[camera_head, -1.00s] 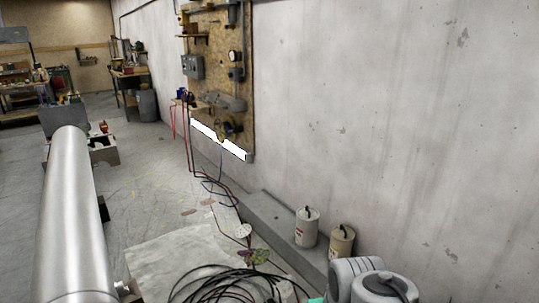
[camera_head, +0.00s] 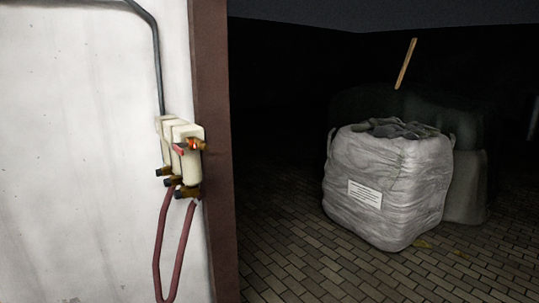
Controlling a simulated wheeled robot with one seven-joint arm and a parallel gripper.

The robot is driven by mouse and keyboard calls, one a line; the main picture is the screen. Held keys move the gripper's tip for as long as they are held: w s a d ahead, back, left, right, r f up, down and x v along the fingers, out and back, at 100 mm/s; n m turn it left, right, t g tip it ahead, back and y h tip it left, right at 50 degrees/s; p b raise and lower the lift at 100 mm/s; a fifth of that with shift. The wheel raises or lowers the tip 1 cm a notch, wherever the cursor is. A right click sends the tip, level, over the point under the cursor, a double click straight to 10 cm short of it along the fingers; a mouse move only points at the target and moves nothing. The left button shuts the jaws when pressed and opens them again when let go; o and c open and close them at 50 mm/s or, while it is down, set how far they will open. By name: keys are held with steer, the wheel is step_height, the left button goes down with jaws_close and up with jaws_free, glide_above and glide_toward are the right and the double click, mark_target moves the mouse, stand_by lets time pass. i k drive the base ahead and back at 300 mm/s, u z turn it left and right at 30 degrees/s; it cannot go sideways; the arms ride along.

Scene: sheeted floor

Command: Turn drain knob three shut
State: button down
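A white wall unit (camera_head: 183,152) hangs on the white wall at the left, by a brown door post. It has brass fittings (camera_head: 178,184) along its bottom and an orange-brown fitting (camera_head: 194,144) with a red part on its front. I cannot tell which of these, if any, is drain knob three. A dark red hose (camera_head: 160,240) loops down from the fittings. My gripper is not in view.
The brown post (camera_head: 214,150) edges a dark area paved with bricks (camera_head: 290,260). A large grey-white bulk bag (camera_head: 388,185) stands there, with dark bulky shapes behind it. A dark pipe (camera_head: 157,60) runs down to the unit.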

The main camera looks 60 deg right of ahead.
mark_target(177, 194)
steer(key=z, duration=1.15)
steer(key=k, duration=0.25)
steer(key=z, duration=0.2)
steer(key=i, duration=0.3)
steer(key=u, duration=0.1)
